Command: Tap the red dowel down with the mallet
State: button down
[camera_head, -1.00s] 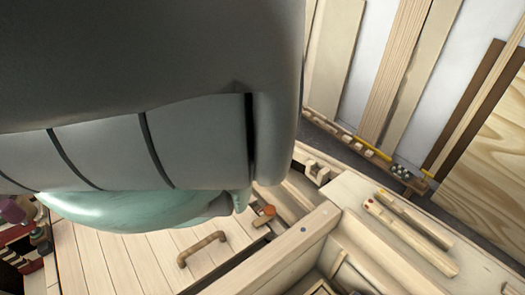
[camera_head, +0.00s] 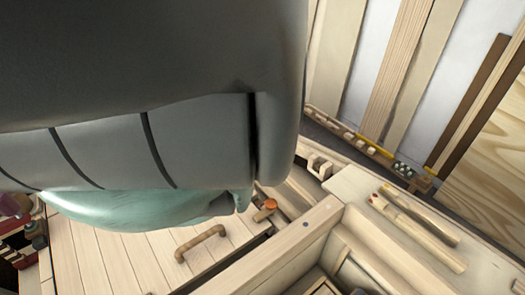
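A small orange-red round top (camera_head: 271,204), likely the red dowel, shows in a narrow slot beside the pale timber beam in the head view. It lies just right of the teal part of my arm (camera_head: 150,208). Its lower part is hard to make out. My grey arm (camera_head: 130,75) fills the upper left of the view and hides what lies behind it. I cannot make out my gripper or its fingertips. No mallet can be clearly identified.
A plank hatch (camera_head: 130,258) with a brown handle (camera_head: 202,243) lies below my arm. A pale ledge (camera_head: 350,188) at right bears wooden sticks (camera_head: 420,225). A long rack (camera_head: 350,140) of small items runs along the wall. Dark red objects (camera_head: 15,228) stand at far left.

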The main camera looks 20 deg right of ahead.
jog(key=s+b+x, duration=0.1)
jog(key=b+x, duration=0.3)
jog(key=x, duration=0.1)
jog(key=p+v, duration=0.2)
jog(key=w+p+v, duration=0.1)
jog(key=p+v, duration=0.2)
jog(key=shift+r, duration=0.35)
jog(key=shift+f, duration=0.15)
